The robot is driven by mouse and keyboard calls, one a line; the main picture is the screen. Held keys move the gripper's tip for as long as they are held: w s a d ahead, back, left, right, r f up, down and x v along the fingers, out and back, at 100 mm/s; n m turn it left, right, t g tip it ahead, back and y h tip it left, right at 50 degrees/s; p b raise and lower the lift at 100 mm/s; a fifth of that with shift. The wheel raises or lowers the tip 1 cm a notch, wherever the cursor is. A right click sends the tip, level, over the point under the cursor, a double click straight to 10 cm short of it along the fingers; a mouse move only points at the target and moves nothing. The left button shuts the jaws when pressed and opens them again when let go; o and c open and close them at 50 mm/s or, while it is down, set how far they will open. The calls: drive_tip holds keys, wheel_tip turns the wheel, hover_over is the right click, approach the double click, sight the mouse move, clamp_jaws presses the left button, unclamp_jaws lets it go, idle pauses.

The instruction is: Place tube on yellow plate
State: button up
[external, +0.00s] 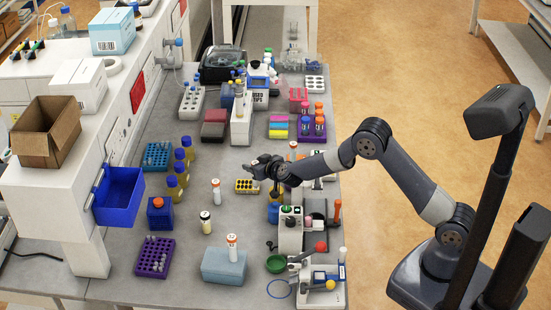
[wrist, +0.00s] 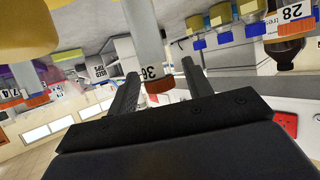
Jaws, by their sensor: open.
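The yellow plate (external: 247,186), a small block with dark holes, lies on the grey bench just below my gripper (external: 258,165). My gripper is open and low over the bench, its fingers pointing left. In the wrist view, which is upside down, a pale tube with an orange cap and label 36 (wrist: 150,45) appears between the open fingers (wrist: 162,76). I cannot tell whether it is between them or just beyond. A white tube with an orange cap (external: 216,190) stands upright left of the plate. Another orange-capped tube (external: 232,242) stands on a light blue block.
Several blue-capped bottles (external: 180,170) stand to the left. A purple rack (external: 154,257) and a tube with a dark cap (external: 206,225) are nearer. Equipment with a red knob (external: 321,247) crowds the right edge. Bare bench lies around the left tube.

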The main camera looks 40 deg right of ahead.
drive_tip(key=shift+r, duration=0.3)
drive_tip(key=shift+s, duration=0.3)
drive_tip(key=b+v, duration=0.1)
drive_tip(key=v, duration=0.6)
drive_tip(key=shift+b, duration=0.35)
drive_tip(key=shift+o, duration=0.2)
drive_tip(key=shift+w, duration=0.1)
